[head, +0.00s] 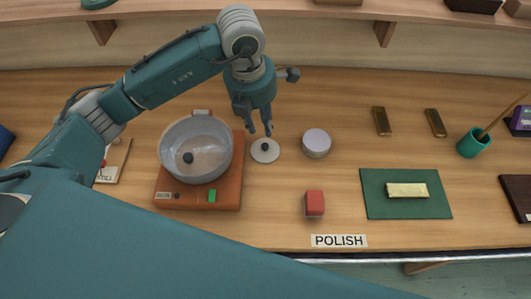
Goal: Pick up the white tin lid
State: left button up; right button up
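The white tin lid (257,156) looks like a flat pale disc with a dark knob, lying on the wooden bench right of the orange-brown base. My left gripper (260,131) points down just above and behind the lid in the head view. Its two fingers are apart with nothing between them. Whether a fingertip touches the knob cannot be told from this view. My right gripper is not in view.
A clear bowl (210,170) with a dark ball stands on the orange-brown base (225,197), close left of the lid. A round pale tin (316,142) stands close right.

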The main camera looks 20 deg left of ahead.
pick_arm(q)
jog(key=p, duration=0.2)
send_over(265, 145)
jog(key=s, duration=0.1)
notch_tip(265, 145, down, 5)
jog(key=shift+s+a+r, duration=0.1)
jog(key=shift+a+r, duration=0.05)
jog(key=shift+f, duration=0.55)
jog(key=f+p, duration=0.2)
jog(key=f, duration=0.1)
jog(key=shift+w+f, duration=0.3)
jog(key=shift+w, duration=0.1)
jog(key=shift+w+f, duration=0.1)
jog(key=shift+f, duration=0.5)
grip_shut()
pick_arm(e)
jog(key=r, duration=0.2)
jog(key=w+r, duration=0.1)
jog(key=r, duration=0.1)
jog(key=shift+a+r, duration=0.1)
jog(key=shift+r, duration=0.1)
